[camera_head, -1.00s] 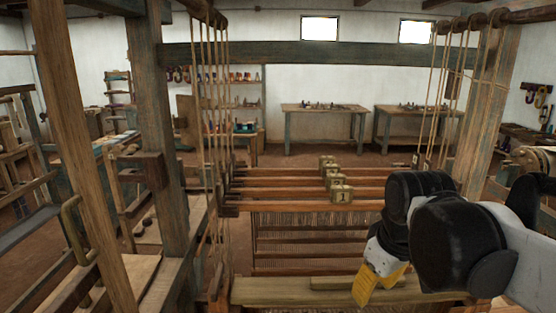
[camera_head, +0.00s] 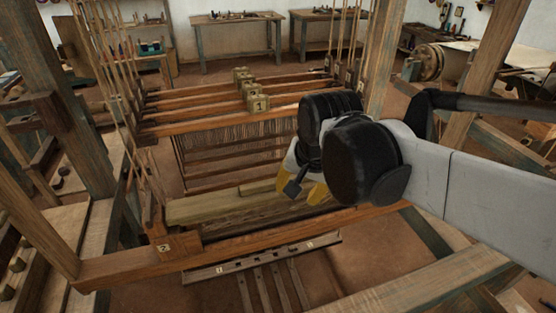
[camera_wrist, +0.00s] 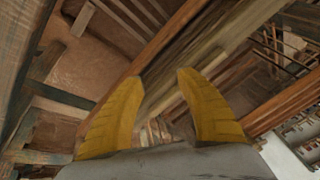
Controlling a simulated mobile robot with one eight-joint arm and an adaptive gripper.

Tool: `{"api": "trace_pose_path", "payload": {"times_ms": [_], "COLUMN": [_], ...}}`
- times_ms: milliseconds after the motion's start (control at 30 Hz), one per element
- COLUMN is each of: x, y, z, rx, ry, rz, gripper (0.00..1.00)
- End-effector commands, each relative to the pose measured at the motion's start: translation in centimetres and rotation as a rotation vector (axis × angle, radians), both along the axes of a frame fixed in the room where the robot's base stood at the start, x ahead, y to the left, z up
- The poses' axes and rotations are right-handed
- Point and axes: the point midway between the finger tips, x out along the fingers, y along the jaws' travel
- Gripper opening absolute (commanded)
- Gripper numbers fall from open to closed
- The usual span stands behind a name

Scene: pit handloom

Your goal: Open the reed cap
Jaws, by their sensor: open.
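A long pale greenish wooden bar, which looks like the reed cap (camera_head: 210,208), lies across the front of the loom's swinging frame in the head view. A shorter raised piece of the same colour sits on it near my gripper. My gripper (camera_head: 300,193) is over the right part of this bar, its yellow fingers pointing down. In the wrist view my gripper (camera_wrist: 160,77) is open and empty, with a pale wooden beam (camera_wrist: 192,58) running diagonally beyond and between the fingertips. Contact cannot be told. My wrist hides the bar's right end.
Brown heddle bars with numbered blocks (camera_head: 259,104) stand behind the bar. A reddish front beam (camera_head: 250,242) with a block marked 2 (camera_head: 163,247) crosses nearer me. Treadles (camera_head: 275,285) lie below. Posts (camera_head: 62,110) and hanging cords (camera_head: 110,70) flank the loom.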

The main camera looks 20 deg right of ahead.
Motion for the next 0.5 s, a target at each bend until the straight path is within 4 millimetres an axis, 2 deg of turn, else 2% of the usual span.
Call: {"api": "trace_pose_path", "payload": {"times_ms": [33,200,400,500], "x": [1.6,5.7,10.0,11.4], "y": [-0.1,-0.2,-0.5,-0.6], "z": [1.9,3.5,4.0,3.7], "rx": [0.029,0.115,0.167,0.177], "ry": [0.035,0.154,0.271,0.311], "rz": [-0.080,-0.375,-0.701,-0.821], "gripper": [0.43,0.43,0.43,0.43]}}
